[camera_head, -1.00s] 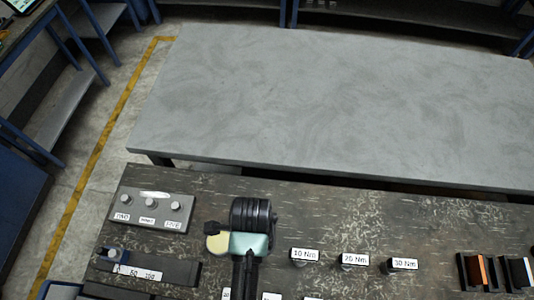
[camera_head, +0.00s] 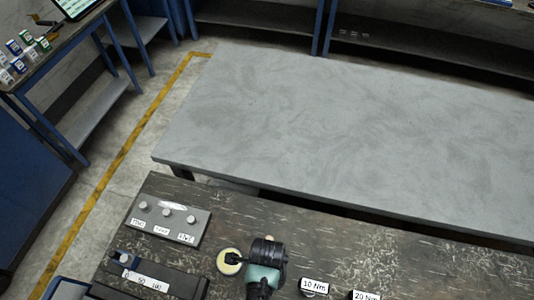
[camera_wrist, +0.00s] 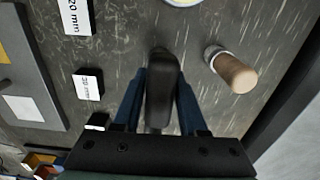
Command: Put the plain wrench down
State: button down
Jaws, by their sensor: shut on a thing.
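In the wrist view, my gripper (camera_wrist: 162,100) has its two blue fingers closed on either side of a dark, long, rounded piece (camera_wrist: 163,75), which I take to be the plain wrench's handle. It points away from the wrist above the dark bench top. The rest of the wrench is hidden, and I cannot tell whether it touches the bench. In the head view, my black and teal arm end covers part of the bench near the bottom middle; the wrench cannot be made out there.
The dark bench (camera_head: 340,240) carries a grey panel with knobs (camera_head: 165,220), a pale round disc (camera_head: 229,262), and labels reading 10 Nm (camera_head: 314,286) and 20 Nm (camera_head: 366,296). A tan-topped cylinder (camera_wrist: 236,73) stands right of the wrench. A bare grey table (camera_head: 350,140) lies beyond.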

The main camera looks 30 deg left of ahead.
jog(key=shift+c, duration=2.3)
grip_release()
jog(key=shift+f, duration=0.1)
